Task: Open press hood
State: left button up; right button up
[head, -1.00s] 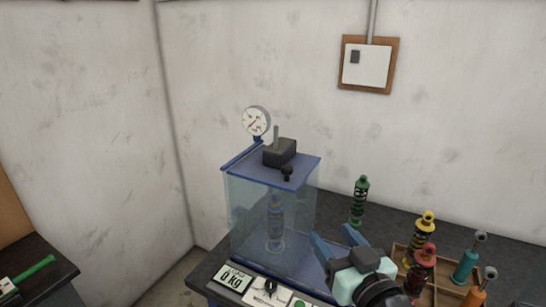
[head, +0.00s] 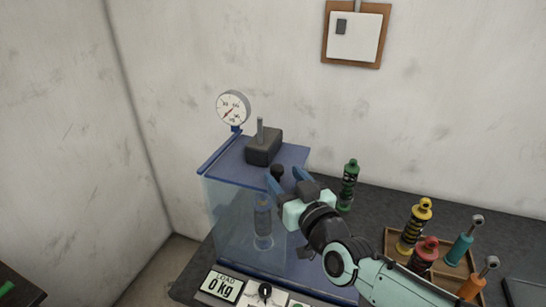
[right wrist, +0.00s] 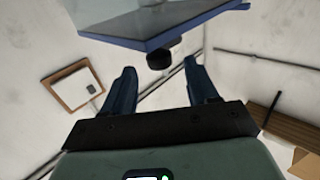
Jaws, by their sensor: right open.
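The press hood (head: 225,215) is a clear bluish box with a blue top, and it looks closed. A dark round knob (head: 277,171) sits at the top's front right edge. A bluish shock absorber (head: 263,222) stands upright inside. My right gripper (head: 286,178) is open at the knob, its blue fingers pointing toward it. In the right wrist view, the knob (right wrist: 160,57) lies between the line of the two fingers, near their tips. I cannot tell whether they touch it. My left gripper is out of view.
A green shock absorber (head: 348,186) stands behind my right arm. A wooden tray (head: 392,240) with yellow, red and other dampers lies at right. A load display (head: 222,286) reading 0 kg and a control panel are in front. A gauge (head: 234,107) stands at the back left.

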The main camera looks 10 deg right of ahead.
aim_at(274, 164)
jog(key=w+p, duration=0.1)
jog(key=w, duration=0.1)
jog(key=w+a, duration=0.1)
jog(key=w, duration=0.2)
jog(key=shift+w+r+p, duration=0.15)
jog(key=shift+w+p, duration=0.1)
jog(key=shift+p, duration=0.1)
jog(key=shift+w+a, duration=0.1)
jog(key=shift+w, duration=0.3)
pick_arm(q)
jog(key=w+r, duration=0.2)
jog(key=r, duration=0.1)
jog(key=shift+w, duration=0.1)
pick_arm(e)
jog(key=shift+s, duration=0.1)
grip_shut()
